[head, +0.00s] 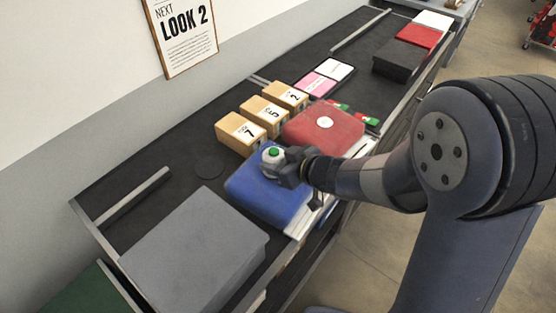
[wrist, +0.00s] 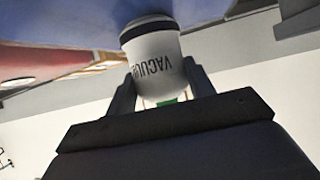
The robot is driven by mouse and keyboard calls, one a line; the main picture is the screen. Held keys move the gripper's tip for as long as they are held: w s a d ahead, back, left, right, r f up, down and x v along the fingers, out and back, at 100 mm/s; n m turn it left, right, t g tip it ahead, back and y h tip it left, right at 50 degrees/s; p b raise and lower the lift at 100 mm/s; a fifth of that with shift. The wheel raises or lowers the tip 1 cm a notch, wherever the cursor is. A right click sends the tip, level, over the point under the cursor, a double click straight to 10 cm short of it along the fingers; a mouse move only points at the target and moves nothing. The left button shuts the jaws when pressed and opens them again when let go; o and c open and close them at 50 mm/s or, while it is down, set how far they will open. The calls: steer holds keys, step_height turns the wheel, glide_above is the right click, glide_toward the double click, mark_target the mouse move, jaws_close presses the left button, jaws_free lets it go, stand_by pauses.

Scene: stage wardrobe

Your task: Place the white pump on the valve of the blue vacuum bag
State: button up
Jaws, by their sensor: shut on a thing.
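The white pump (head: 272,157) has a green top and is held in my gripper (head: 284,164) over the blue vacuum bag (head: 266,195). In the wrist view the pump (wrist: 157,62), with dark lettering and a dark band at its far end, is between both fingers of my gripper (wrist: 160,88). The blue bag (wrist: 60,20) fills the upper part of that view, close to the pump's banded end. I cannot tell whether they touch. The blue bag's valve is not visible; the pump and gripper cover that area.
A red bag (head: 345,135) with a white valve lies just behind the blue one. Numbered cardboard boxes (head: 241,133) stand to the left. A large grey box (head: 190,250) is in front. A dark round disc (head: 209,167) lies on the black counter, with bare surface around it.

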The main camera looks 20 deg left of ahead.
steer(key=shift+f, duration=0.1)
steer(key=o, duration=1.2)
steer(key=shift+r, duration=0.2)
steer(key=p+v, duration=0.2)
steer(key=v, duration=1)
steer(key=shift+f, duration=0.15)
